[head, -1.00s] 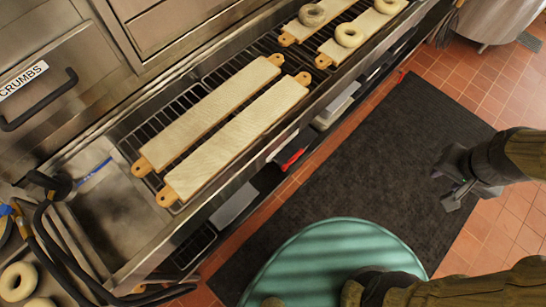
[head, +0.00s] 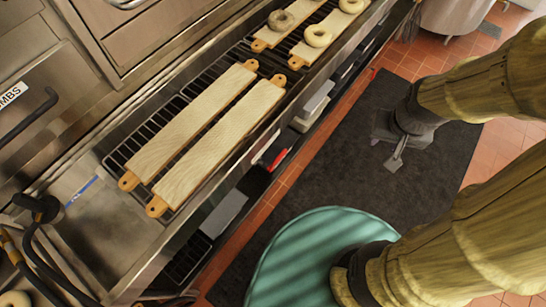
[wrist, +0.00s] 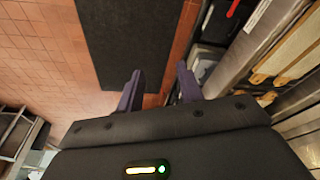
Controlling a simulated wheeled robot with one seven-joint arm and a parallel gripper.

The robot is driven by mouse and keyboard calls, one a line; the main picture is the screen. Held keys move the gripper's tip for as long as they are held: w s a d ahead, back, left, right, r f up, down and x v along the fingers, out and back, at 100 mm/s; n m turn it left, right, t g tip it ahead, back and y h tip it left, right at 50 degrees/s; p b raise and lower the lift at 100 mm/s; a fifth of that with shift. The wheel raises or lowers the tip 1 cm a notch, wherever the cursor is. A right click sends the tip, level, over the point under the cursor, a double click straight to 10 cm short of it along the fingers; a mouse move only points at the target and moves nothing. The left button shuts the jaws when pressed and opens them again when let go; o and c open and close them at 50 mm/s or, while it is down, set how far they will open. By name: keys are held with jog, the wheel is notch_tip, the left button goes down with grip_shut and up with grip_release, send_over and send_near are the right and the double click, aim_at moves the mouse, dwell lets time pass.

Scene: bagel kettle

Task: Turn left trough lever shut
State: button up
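A red piece also shows at the top of the wrist view (wrist: 233,8). A smaller red bit (head: 372,72) is farther right along the same front; I cannot tell if it is another lever. My gripper (head: 385,152) is over the dark mat, to the right of the red lever and apart from it. In the wrist view its two purple fingers (wrist: 158,72) are spread with nothing between them.
Long boards (head: 190,125) lie on the rack in the counter, with bagels (head: 318,36) on the farther boards. Bins (head: 225,212) sit on a shelf below. A round teal top (head: 315,255) is at the bottom centre.

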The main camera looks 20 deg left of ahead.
jog(key=w+a+f+n+g+y+b, duration=0.1)
jog(key=w+a+f+g+y+b, duration=0.15)
jog(key=f+b, duration=0.5)
jog(key=w+a+f+g+y+b, duration=0.2)
jog(key=a+f+b, duration=0.15)
jog(key=f, duration=0.65)
jog(key=w+a+f+n+g+y+b, duration=0.1)
jog(key=w+a+f+g+y+b, duration=0.15)
jog(key=f+b, duration=0.5)
jog(key=w+a+f+n+g+y+b, duration=0.1)
jog(key=w+a+f+g+y+b, duration=0.1)
jog(key=w+f+y+b, duration=0.5)
jog(key=shift+a+f+y+b, duration=0.2)
jog(key=shift+y+b, duration=0.3)
jog(key=shift+b, duration=0.45)
jog(key=b+x, duration=0.2)
jog(key=x, duration=1.5)
jog(key=shift+s+a, duration=0.15)
jog(key=shift+a, duration=0.05)
